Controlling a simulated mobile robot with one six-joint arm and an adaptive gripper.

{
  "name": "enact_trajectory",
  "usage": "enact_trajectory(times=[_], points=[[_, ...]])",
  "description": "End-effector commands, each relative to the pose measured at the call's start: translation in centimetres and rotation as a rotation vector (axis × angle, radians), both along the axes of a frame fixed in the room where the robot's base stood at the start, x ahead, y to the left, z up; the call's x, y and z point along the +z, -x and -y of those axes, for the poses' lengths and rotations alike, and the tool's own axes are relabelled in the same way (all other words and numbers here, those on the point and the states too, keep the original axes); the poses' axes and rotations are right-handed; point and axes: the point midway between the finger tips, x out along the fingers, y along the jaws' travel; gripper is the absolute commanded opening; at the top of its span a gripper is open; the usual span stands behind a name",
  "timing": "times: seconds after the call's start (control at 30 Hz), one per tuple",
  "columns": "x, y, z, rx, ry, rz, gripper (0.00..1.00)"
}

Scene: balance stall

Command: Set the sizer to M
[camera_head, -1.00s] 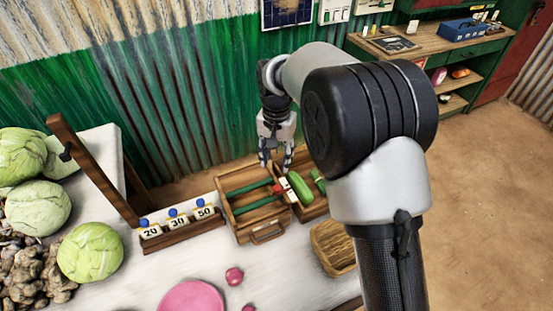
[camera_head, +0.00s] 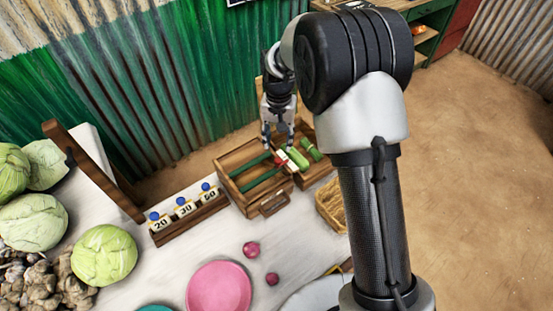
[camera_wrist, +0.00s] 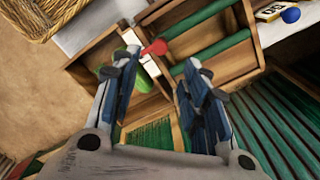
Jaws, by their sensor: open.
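The sizer is a wooden box (camera_head: 230,161) with green bars across it, at the back edge of the white table in the head view. A red pointer (camera_wrist: 155,47) sits on its divider, beside a white strip (camera_wrist: 137,42). Any letters on the strip are too small to read, so the setting cannot be told. My gripper (camera_head: 279,146) is open and empty, just behind and above the pointer. In the wrist view its fingertips (camera_wrist: 160,72) spread near the divider, with the pointer past them, apparently not between them. The pointer also shows in the head view (camera_head: 279,156).
Green vegetables (camera_head: 310,148) lie in the box's right compartment. Blocks marked 20, 30 and 50 (camera_head: 184,208) stand to the left. A wicker basket (camera_head: 331,208) is right of the box. Cabbages (camera_head: 103,255) and a pink plate (camera_head: 218,289) are on the table. The corrugated wall rises close behind.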

Motion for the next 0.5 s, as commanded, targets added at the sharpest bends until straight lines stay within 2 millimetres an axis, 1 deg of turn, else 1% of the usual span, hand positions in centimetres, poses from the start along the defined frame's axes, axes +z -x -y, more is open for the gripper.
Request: enact_trajectory(times=[0.03,0.2,0.33,0.5], points=[[-1.5,0.1,0.0,0.000,0.001,-0.004,0.41],[-5.1,0.1,0.0,0.000,0.001,-0.004,0.41],[-7.3,0.1,0.0,-0.001,0.000,-0.003,0.41],[-8.9,0.0,0.0,0.000,0.001,-0.001,0.41]])
